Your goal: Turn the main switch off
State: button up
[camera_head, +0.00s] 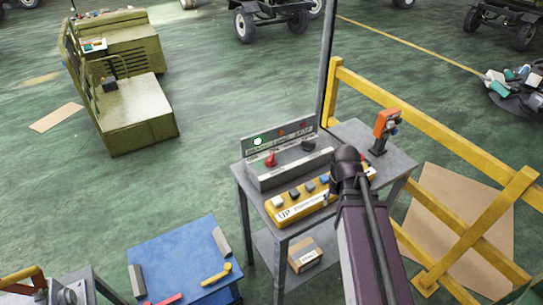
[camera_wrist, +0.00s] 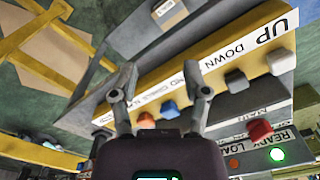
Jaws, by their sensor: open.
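A grey switch box (camera_head: 290,167) stands on a grey metal table (camera_head: 249,184). It carries a red switch knob (camera_head: 271,159), a dark knob (camera_head: 308,145) and a row of lamps with one lit green lamp (camera_head: 258,141).
The yellow panel with several buttons (camera_head: 286,214) lies in front of the switch box. An orange device (camera_head: 384,128) stands at the table's right. A yellow railing (camera_head: 437,130) runs right of it. A small carton (camera_head: 305,256) sits on the lower shelf, and a blue platform (camera_head: 175,265) stands front left.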

jog(key=w+a+r+p, duration=0.55)
jog(key=w+a, duration=0.45)
jog(key=w, duration=0.3)
notch_tip(320, 180, up, 5)
jog(key=m+p, duration=0.2)
jog(key=p, duration=0.3)
send_over(270, 157)
jog(key=shift+r+b, duration=0.1)
jog(key=shift+b, duration=0.2)
jog(key=shift+f, duration=0.2)
notch_tip(270, 157, down, 13)
jog(key=b, duration=1.3)
jog(key=shift+d+f+b, duration=0.1)
jog(key=shift+f+b, duration=0.1)
jog(key=shift+b, duration=0.2)
grip_shut()
